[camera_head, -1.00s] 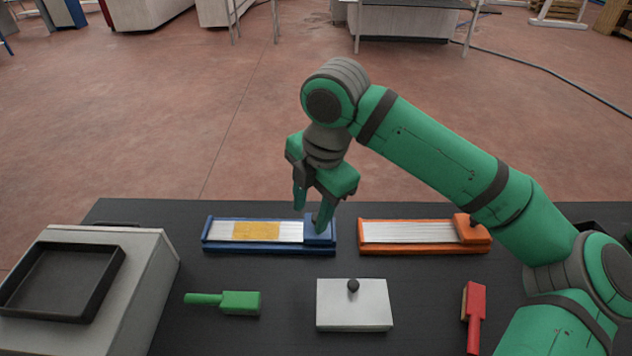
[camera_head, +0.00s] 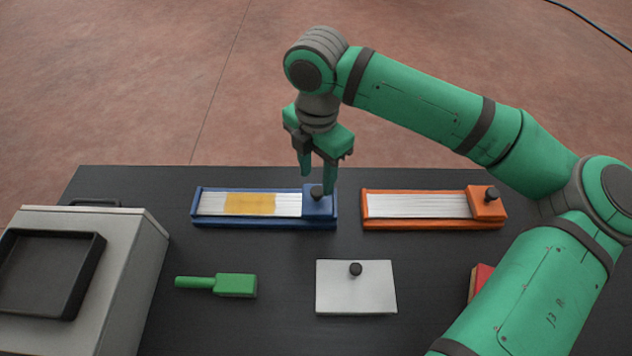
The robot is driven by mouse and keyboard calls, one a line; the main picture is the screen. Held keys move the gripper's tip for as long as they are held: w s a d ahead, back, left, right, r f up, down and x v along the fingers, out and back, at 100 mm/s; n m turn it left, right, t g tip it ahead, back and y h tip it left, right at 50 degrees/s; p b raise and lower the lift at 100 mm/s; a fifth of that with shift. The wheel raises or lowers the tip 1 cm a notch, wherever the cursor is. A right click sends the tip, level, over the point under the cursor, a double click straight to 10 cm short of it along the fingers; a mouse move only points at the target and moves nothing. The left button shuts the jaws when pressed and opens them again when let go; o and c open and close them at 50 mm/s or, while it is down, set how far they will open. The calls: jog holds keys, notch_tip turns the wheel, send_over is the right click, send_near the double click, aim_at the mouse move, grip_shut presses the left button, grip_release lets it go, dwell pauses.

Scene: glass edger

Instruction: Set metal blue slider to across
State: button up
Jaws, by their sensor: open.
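The blue slider (camera_head: 262,223) is a long blue-framed tray with a ribbed metal track and a yellow patch left of its middle. Its blue sliding block (camera_head: 314,207) with a dark knob (camera_head: 317,192) sits at the right end of the track. My gripper (camera_head: 318,180) is open and points down at the block. One finger appears close beside the knob and the other is farther left, above the track's back edge. I cannot tell whether either finger touches the knob.
A similar orange slider (camera_head: 433,223), its block at the right end, stands to the right. In front lie a green-handled brush (camera_head: 235,285), a white plate with a dark knob (camera_head: 356,290) and a partly hidden red object (camera_head: 480,279). A grey box with a black tray (camera_head: 85,290) stands left.

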aim_at(317, 190)
jog(key=shift+s+f, duration=0.1)
jog(key=shift+f, duration=1.95)
grip_shut()
